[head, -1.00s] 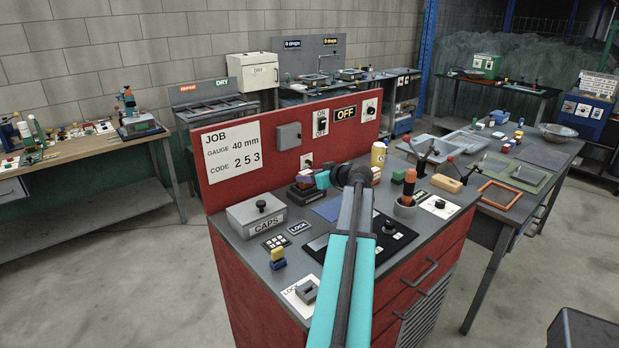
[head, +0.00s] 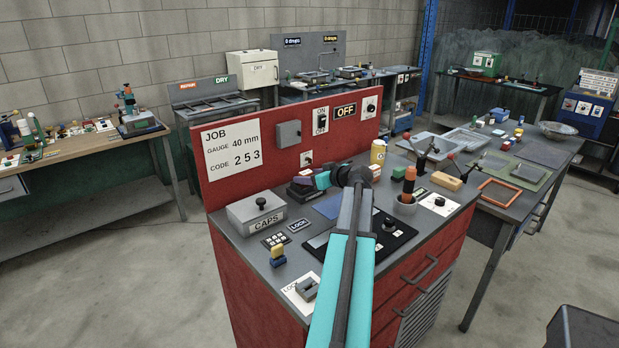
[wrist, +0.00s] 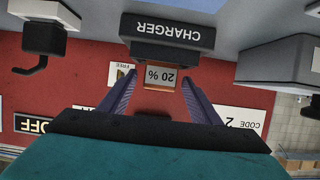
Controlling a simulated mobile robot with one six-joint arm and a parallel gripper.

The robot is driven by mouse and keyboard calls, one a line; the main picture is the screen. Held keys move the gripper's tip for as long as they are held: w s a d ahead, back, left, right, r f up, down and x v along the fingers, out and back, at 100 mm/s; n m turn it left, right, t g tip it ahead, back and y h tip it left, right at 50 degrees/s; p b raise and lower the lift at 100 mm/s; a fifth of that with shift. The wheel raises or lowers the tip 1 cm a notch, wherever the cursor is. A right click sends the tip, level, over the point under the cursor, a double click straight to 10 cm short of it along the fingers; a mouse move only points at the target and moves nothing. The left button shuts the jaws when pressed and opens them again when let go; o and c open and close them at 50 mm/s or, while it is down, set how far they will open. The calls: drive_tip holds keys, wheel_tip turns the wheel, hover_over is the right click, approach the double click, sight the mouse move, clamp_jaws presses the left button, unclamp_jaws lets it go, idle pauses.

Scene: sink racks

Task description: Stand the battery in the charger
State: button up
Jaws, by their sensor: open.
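The dark charger (wrist: 167,32) stands on the counter against the red panel; its dark body (head: 300,193) also shows in the head view. In the wrist view, which is upside down, an orange-edged block with a "20 %" label (wrist: 160,77) rises from the charger. It looks like the battery standing in it, but I cannot tell how deep it sits. My gripper (wrist: 158,82) is open, with its purple fingers on either side of this block and small gaps visible. In the head view, my gripper (head: 321,181) is over the charger and hides most of the block.
The grey CAPS box (head: 258,214) stands left of the charger. A yellow can (head: 378,152), an orange-handled tool in a cup (head: 408,184) and a black control plate (head: 392,236) are to the right. The red panel (head: 240,120) rises close behind. A "FREE" label (wrist: 122,74) shows beside the block.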

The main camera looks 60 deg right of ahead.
drive_tip(key=shift+r, duration=0.2)
drive_tip(key=shift+s+a, duration=0.15)
drive_tip(key=shift+s, duration=0.1)
drive_tip(key=b+v, duration=0.2)
drive_tip(key=v, duration=0.9)
drive_tip(key=shift+s, duration=0.25)
idle(0.5)
